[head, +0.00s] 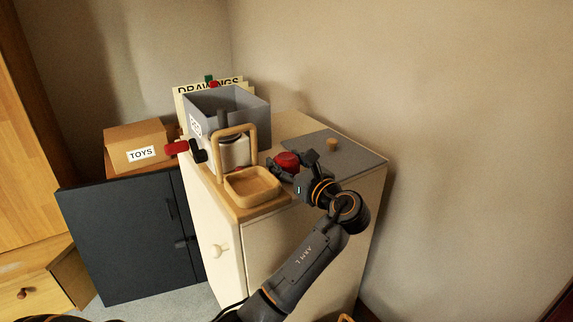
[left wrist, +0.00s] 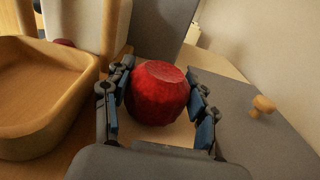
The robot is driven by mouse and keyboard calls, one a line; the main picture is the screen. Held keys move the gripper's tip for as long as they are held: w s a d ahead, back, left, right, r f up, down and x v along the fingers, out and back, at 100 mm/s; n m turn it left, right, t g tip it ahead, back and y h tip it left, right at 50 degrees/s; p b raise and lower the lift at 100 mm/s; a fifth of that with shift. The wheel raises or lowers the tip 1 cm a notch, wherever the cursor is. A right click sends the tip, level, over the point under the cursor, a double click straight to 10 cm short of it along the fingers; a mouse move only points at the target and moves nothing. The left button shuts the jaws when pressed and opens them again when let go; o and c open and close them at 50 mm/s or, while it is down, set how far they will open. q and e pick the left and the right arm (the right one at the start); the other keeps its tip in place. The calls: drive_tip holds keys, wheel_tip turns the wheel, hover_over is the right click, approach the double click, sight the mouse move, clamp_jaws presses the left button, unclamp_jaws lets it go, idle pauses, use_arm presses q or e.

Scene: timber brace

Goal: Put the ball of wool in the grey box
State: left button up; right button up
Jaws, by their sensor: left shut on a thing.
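The ball of wool (head: 287,159) is red and round. My left gripper (head: 290,167) is shut on it, just right of the wooden tray on the cabinet top. In the left wrist view the ball (left wrist: 158,93) sits between the two blue-padded fingers (left wrist: 160,112). I cannot tell whether it touches the surface below. The grey box (head: 248,105) stands open at the back of the cabinet top, behind and left of my left gripper. Its inner floor is hidden. My right gripper is not in view.
The wooden tray (head: 252,187) is empty at the cabinet's front edge. A wooden loop (head: 252,141) and a white container (head: 234,153) stand before the box. A grey panel with a wooden knob (head: 333,143) lies right. A TOYS box (head: 135,148) stands left.

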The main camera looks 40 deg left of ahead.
use_arm(q)
drive_tip(key=o, duration=0.9)
drive_tip(key=shift+f, duration=0.1)
drive_tip(key=shift+c, duration=0.2)
